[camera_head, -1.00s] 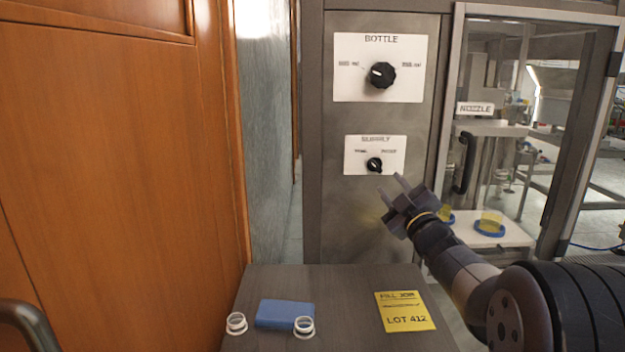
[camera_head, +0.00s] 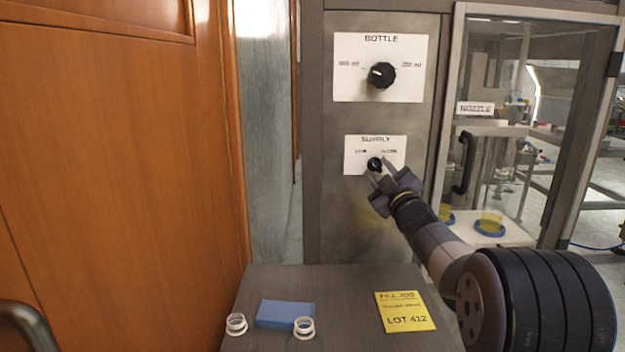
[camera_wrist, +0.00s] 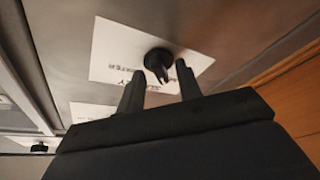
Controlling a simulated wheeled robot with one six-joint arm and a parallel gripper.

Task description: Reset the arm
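My gripper (camera_head: 378,173) is in front of the supply panel in the head view, its two fingers spread apart with space between them. The black supply knob (camera_head: 374,163) lies just beyond the fingertips. In the wrist view the supply knob (camera_wrist: 158,60) shows ahead of and between the open fingers, with nothing held. Whether a fingertip touches the knob I cannot tell. My arm reaches in from the lower right.
The bottle knob (camera_head: 380,75) sits on its white panel above. A table (camera_head: 350,285) below holds two white rings (camera_head: 236,324), a blue block (camera_head: 285,314) and a yellow lot card (camera_head: 404,311). A glass-doored nozzle cabinet (camera_head: 475,107) stands right, a wooden door (camera_head: 110,170) left.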

